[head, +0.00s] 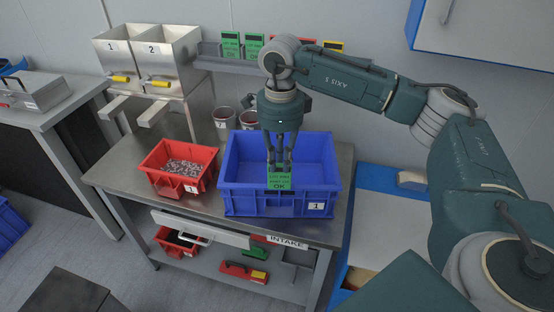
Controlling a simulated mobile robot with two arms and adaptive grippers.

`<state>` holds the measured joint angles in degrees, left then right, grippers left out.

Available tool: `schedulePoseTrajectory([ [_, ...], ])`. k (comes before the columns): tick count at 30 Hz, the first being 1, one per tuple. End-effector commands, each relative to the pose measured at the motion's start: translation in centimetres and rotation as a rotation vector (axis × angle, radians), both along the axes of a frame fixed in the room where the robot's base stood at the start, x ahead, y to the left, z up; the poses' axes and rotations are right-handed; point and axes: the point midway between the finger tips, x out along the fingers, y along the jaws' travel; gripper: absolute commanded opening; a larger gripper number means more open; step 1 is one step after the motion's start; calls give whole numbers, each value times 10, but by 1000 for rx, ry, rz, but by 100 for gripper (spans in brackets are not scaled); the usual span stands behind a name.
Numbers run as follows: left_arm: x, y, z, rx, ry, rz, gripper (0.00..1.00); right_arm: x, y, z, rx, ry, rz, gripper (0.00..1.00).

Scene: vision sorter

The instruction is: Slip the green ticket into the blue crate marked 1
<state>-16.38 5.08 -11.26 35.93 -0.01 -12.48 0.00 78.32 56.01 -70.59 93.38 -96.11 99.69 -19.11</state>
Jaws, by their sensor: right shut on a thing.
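The blue crate (239,200) marked 1 stands on the right part of the metal table, its number label at its front right. My right gripper (279,168) points down over the crate and is shut on the green ticket (279,179). The ticket hangs upright with "OK" readable on its lower part, and it covers part of the crate's front rim in the picture. I cannot tell whether its lower edge is inside the crate or in front of it. My left gripper is not in view.
A red bin (161,180) of small metal parts stands left of the crate. Two grey cups (223,117) stand behind. A shelf (208,63) at the back holds more green, red and yellow tickets. Hoppers (120,60) marked 1 and 2 stand back left.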

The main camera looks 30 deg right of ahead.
Motion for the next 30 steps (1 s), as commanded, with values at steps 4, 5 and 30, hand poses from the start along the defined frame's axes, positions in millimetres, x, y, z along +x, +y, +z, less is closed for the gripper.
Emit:
schedulePoseTrajectory([
  [4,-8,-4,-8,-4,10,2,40,0,0,-11,-1,1,0,0],
  [5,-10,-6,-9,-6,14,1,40,0,1,-13,0,0,0,0],
  [30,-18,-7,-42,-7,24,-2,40,0,1,-63,0,0,0,0],
])
